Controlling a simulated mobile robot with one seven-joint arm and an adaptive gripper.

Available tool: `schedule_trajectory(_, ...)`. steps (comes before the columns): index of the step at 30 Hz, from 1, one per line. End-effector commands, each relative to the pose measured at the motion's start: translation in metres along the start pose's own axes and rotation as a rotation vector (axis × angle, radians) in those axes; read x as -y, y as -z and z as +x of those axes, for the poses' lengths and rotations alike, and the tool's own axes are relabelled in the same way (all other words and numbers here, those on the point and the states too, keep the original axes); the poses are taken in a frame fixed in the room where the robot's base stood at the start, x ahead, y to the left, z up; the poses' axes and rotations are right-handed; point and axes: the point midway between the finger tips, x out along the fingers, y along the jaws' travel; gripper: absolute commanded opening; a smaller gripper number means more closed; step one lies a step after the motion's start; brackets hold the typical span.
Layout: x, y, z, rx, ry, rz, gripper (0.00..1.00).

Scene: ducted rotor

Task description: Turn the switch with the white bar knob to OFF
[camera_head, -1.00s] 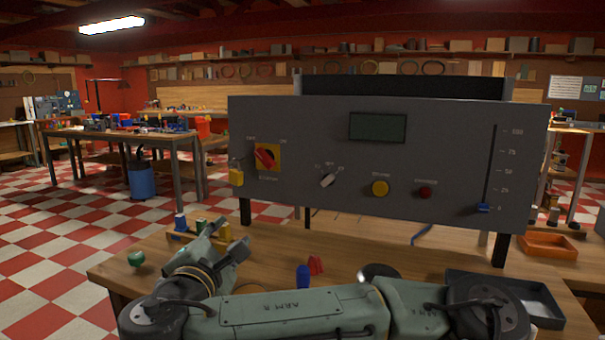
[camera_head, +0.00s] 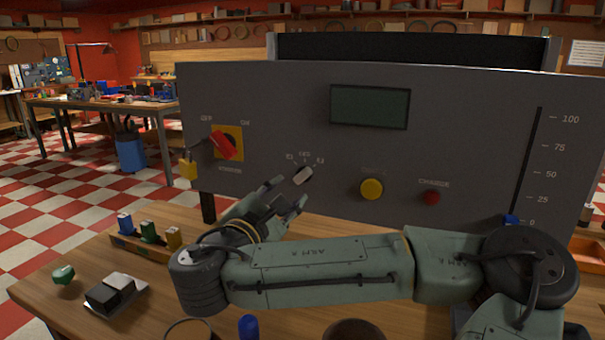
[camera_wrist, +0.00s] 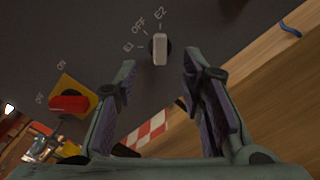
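The white bar knob (camera_head: 303,176) is on the grey panel (camera_head: 270,110), under the labels E1, OFF and E2. In the wrist view the knob (camera_wrist: 160,48) lies with its bar pointing toward E2, to the right of OFF. My gripper (camera_head: 288,193) is open and empty just below and in front of the knob. In the wrist view its two fingers (camera_wrist: 160,62) are spread to the left and right of the knob's line, with clear gaps on both sides. They do not appear to touch it.
A red rotary switch (camera_head: 223,145) on a yellow plate, with a yellow padlock (camera_head: 188,168) nearby, is left of the knob. A yellow button (camera_head: 371,189), a red button (camera_head: 431,197) and a slider (camera_head: 511,219) are to its right. Several small objects stand on the workbench (camera_head: 75,300) below.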

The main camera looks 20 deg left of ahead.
Motion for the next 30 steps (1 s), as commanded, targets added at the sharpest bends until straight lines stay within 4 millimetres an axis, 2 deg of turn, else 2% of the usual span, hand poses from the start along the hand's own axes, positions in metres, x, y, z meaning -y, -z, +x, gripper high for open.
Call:
schedule_trajectory(6, -0.002, -0.004, 0.044, 0.003, 0.003, 0.000, 0.37)
schedule_trajectory(12, -0.002, -0.002, 0.072, 0.002, 0.001, 0.000, 0.37)
schedule_trajectory(18, 0.000, 0.000, 0.083, 0.000, 0.000, 0.000, 0.37)
schedule_trajectory(25, 0.000, 0.000, 0.084, -0.001, -0.001, 0.000, 0.37)
schedule_trajectory(30, 0.000, 0.000, 0.084, 0.000, 0.000, 0.001, 0.26)
